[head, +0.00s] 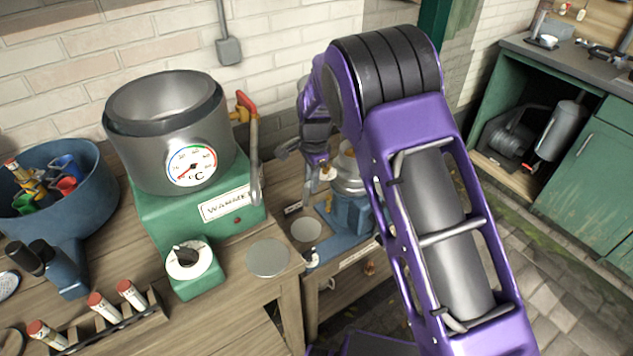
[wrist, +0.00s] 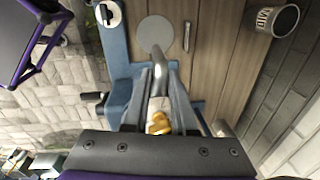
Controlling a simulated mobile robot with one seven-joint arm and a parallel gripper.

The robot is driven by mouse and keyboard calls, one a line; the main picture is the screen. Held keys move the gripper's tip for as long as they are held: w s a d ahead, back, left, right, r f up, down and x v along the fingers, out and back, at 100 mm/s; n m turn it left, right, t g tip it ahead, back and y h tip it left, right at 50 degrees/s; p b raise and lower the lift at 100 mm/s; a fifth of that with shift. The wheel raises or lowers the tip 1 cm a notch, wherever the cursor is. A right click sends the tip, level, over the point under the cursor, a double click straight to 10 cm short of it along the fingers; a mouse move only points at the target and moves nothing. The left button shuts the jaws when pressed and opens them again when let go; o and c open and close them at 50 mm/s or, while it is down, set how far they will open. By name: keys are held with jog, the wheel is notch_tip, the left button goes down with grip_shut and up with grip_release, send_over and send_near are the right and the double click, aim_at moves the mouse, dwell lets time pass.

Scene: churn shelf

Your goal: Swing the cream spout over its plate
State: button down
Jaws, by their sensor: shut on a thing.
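My gripper (wrist: 160,78) is shut on the cream spout (wrist: 159,68), a curved silver tube with a brass-coloured part (wrist: 158,122) behind it, between the fingers. In the wrist view the spout's tip overlaps the near rim of a round grey plate (wrist: 155,33); the height between them cannot be told. In the head view the plate (head: 306,230) lies in front of the blue-based machine (head: 352,215). My gripper (head: 325,172) is beside this machine's metal top, and my arm hides much of the machine. The spout is hard to make out there.
A green warmer (head: 165,215) with a steel pot and a red-handled tap stands to the left. Another round plate (head: 268,258) lies near it. A test-tube rack (head: 105,325) and a blue tub (head: 70,200) are further left. A labelled tin (wrist: 272,20) shows in the wrist view.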

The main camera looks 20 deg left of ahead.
jog(key=shift+w+a+r+m, duration=0.1)
jog(key=shift+w+a+m, duration=0.25)
jog(key=shift+w+m, duration=0.05)
jog(key=c, duration=0.7)
grip_release()
jog(key=r, duration=0.5)
jog(key=s+r+p, duration=0.1)
jog(key=r, duration=0.5)
jog(key=d+r, duration=0.1)
jog(key=r, duration=0.5)
jog(key=shift+s+d+r+p, duration=0.1)
jog(key=shift+s+p, duration=0.15)
jog(key=shift+p, duration=0.15)
jog(key=shift+s, duration=0.15)
